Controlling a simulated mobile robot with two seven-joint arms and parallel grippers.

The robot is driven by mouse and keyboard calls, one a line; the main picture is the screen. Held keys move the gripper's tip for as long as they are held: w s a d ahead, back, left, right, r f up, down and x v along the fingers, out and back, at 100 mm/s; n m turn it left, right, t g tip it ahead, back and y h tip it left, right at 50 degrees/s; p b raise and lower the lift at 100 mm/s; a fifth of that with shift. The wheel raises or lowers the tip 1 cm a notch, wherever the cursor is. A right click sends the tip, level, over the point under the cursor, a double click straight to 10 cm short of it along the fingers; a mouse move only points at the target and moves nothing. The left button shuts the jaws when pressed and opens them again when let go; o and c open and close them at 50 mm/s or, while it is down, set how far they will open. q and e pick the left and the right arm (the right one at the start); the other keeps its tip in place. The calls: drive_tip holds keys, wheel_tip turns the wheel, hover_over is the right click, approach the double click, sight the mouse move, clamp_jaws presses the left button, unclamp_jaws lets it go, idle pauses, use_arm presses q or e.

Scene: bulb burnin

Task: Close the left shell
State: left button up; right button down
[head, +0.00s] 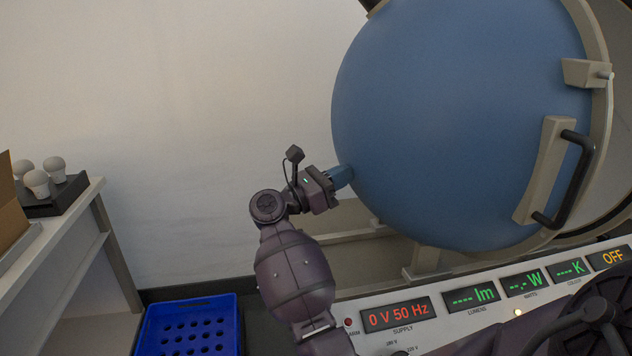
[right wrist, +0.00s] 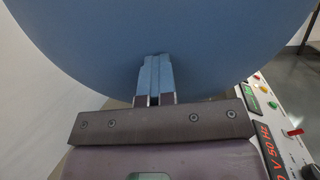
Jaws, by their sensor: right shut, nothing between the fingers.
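The left shell (head: 450,110) is a large blue dome filling the upper right of the head view. Its pale rim (head: 603,100) and a dark bar handle (head: 572,182) are on its right side. A second pale edge shows beyond the rim at the picture's right border; how wide any gap is, I cannot tell. My right gripper (head: 342,176) is at the shell's lower left outer side, fingers shut and empty. In the right wrist view its blue fingertips (right wrist: 155,72) point at the shell (right wrist: 160,30), at or very near its surface. My left gripper is not in view.
A control panel (head: 450,327) with lit displays runs along the bottom right below the shell. A blue crate (head: 190,325) is on the floor at lower left. A bench (head: 60,235) at left bears a black tray with white bulbs (head: 36,180). A wall stands behind.

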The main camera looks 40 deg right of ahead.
drive_tip(key=s+d, duration=0.1)
drive_tip(key=d, duration=0.1)
drive_tip(key=s+d, duration=0.1)
drive_tip(key=d, duration=0.1)
drive_tip(key=s+d, duration=0.2)
drive_tip(key=d, duration=0.1)
drive_tip(key=shift+s+r+p, duration=0.1)
drive_tip(key=shift+r+p, duration=0.05)
drive_tip(key=shift+p, duration=0.2)
drive_tip(key=shift+s+d, duration=0.35)
drive_tip(key=shift+d, duration=0.15)
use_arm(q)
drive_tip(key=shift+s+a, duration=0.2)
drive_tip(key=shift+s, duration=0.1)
use_arm(e)
drive_tip(key=shift+w+a+f, duration=0.1)
drive_tip(key=shift+a+f, duration=0.15)
drive_tip(key=shift+f, duration=0.05)
use_arm(q)
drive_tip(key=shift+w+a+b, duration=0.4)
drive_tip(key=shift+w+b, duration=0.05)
drive_tip(key=shift+b, duration=0.05)
use_arm(e)
drive_tip(key=v, duration=1.3)
drive_tip(key=shift+w+a, duration=0.25)
drive_tip(key=shift+a, duration=0.15)
